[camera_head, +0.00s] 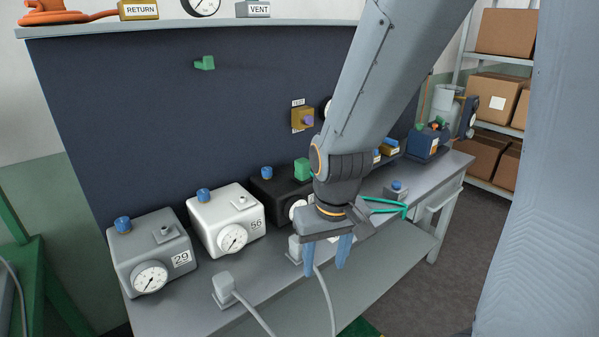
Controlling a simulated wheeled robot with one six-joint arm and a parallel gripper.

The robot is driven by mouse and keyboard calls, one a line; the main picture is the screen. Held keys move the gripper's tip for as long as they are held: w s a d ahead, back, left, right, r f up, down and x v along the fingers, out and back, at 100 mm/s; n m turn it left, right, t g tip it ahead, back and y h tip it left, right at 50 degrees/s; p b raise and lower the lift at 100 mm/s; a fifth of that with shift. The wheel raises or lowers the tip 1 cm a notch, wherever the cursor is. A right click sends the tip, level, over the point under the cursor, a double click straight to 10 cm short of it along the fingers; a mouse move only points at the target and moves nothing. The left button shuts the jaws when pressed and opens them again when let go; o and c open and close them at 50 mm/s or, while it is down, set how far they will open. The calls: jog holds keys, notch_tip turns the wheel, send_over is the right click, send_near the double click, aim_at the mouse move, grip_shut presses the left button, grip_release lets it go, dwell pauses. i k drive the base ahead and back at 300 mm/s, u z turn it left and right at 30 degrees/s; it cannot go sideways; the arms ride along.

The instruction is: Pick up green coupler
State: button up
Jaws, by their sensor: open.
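A small green block-like piece (204,63) is on the dark back panel, left of centre. Another green piece (302,169) is at the black box, just left of my wrist. I cannot tell which one is the green coupler. My arm hides part of the panel and of the black box (270,190).
A grey box (135,262) marked 29 and a white box (210,205) marked 56 stand on the bench (180,320) at left. Cabled plugs stand at the front edge. A teal loop (385,207) is beside my wrist. More boxes stand at right.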

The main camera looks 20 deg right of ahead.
aim_at(302, 166)
jog(key=z, duration=0.75)
jog(key=k, duration=1.3)
jog(key=z, duration=0.7)
jog(key=i, duration=1.3)
jog(key=u, duration=1.4)
jog(key=i, duration=0.85)
jog(key=u, duration=0.15)
